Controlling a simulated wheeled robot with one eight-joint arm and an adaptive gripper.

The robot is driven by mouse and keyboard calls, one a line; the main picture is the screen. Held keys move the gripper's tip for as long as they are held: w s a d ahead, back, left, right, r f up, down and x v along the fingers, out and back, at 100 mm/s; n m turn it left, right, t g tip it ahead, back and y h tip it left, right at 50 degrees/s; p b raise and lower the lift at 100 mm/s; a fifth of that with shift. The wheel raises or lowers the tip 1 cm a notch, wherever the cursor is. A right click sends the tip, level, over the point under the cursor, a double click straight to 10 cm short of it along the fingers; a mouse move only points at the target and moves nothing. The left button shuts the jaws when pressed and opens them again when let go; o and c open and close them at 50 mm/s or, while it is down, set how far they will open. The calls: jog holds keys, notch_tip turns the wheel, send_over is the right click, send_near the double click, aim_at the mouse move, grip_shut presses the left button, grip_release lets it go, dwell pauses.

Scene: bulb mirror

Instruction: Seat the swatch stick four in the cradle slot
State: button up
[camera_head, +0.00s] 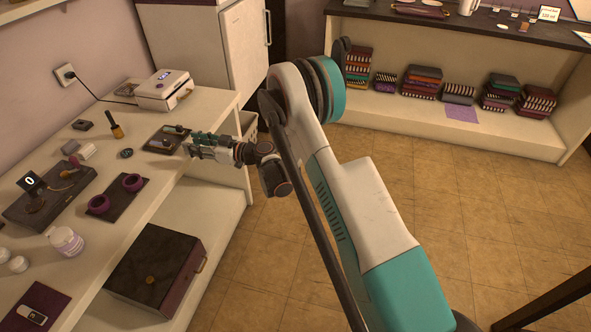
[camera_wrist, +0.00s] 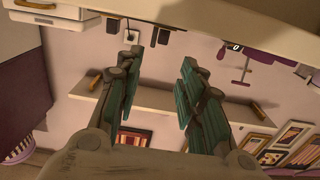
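My gripper (camera_head: 192,145) is at the right edge of the white table, beside a small dark tray (camera_head: 157,147) with small dark pieces on it. In the wrist view my gripper (camera_wrist: 158,75) shows two teal-padded fingers apart, with nothing between them. I cannot pick out swatch stick four; small pieces near my fingers are too small to tell. I cannot surely identify the cradle slot either. A dark board (camera_head: 62,205) at the left carries a "0" display (camera_head: 31,182) and a purple-and-brown item.
A dark box (camera_head: 155,265) sits on the lower shelf. Folded cloth stacks (camera_head: 423,80) fill the far shelf.

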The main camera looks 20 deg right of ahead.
jog(key=s+d+r+m+g+h, duration=0.2)
jog(key=s+d+r+h, duration=0.1)
jog(key=s+r, duration=0.6)
jog(key=s+d+r+m+g+h, duration=0.1)
jog(key=s+d+r+m+h, duration=0.2)
jog(key=s+r, duration=0.6)
jog(key=s+d+m+h, duration=0.1)
jog(key=s+d+h, duration=0.1)
jog(key=s+d, duration=0.3)
jog(key=s+d+r+m+h, duration=0.1)
jog(key=s+d, duration=0.4)
jog(key=s, duration=0.7)
jog(key=s+d+m+h, duration=0.3)
jog(key=s+d+h, duration=0.2)
jog(key=s, duration=0.4)
jog(key=shift+s+d+r+g, duration=0.15)
jog(key=shift+s+d+g, duration=0.05)
jog(key=shift+s+g, duration=0.2)
